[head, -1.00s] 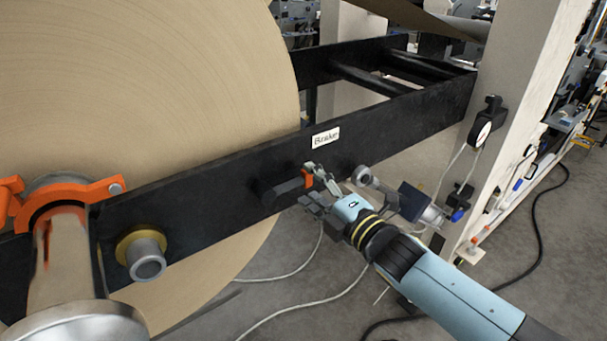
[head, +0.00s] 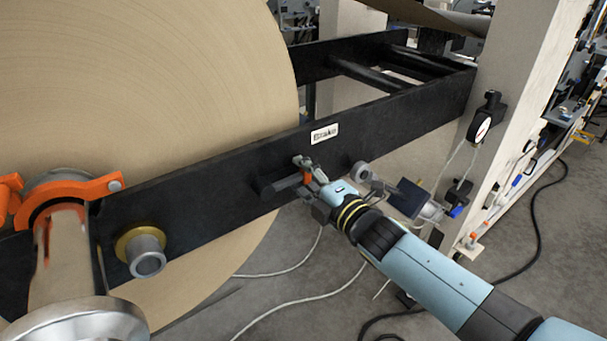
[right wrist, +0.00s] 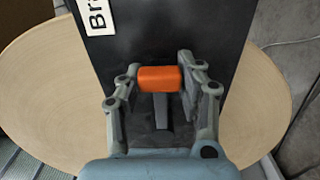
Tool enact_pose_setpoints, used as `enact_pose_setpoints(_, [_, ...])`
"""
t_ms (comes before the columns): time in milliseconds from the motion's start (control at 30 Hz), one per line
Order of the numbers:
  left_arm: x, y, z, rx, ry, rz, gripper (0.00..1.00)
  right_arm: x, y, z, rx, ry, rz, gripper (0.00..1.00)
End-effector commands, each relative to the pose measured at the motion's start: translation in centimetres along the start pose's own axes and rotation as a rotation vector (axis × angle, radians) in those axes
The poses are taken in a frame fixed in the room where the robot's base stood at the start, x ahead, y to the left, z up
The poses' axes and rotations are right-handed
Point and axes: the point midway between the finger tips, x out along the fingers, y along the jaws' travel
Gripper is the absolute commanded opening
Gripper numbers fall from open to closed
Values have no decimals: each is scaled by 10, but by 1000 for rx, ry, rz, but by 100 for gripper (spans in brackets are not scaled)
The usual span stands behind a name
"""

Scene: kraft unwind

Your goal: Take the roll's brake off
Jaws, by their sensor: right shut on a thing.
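The brake lever is a short dark arm (head: 280,187) on the side of the black beam, with an orange grip (head: 307,178) at its end. A white label (head: 324,134), partly readable in the right wrist view (right wrist: 96,15), is on the beam above it. My right gripper (head: 309,180) is at the lever's end, shut on the orange grip. In the right wrist view the orange grip (right wrist: 160,79) lies crosswise between the two fingers of the right gripper (right wrist: 160,84). My left gripper is not in view.
A large kraft paper roll (head: 150,90) stands behind the black beam (head: 400,120). An orange clamp (head: 75,195) and a brass-collared stub (head: 146,255) are at the left. A pale upright post (head: 510,110) with a gauge (head: 483,125) stands at the right. Cables lie on the floor.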

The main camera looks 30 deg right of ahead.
Motion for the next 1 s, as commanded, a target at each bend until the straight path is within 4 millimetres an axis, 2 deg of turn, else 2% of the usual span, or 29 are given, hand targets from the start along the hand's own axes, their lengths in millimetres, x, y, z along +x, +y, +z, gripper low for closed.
enact_pose_setpoints(367, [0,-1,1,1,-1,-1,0,0,0,0,-8,0,-2,0])
enact_pose_setpoints(567, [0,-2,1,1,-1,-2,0,0,5,0,-68,-1,-2,0])
enact_pose_setpoints(1000, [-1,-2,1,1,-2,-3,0,0,35,-8,-422,-1,-1,0])
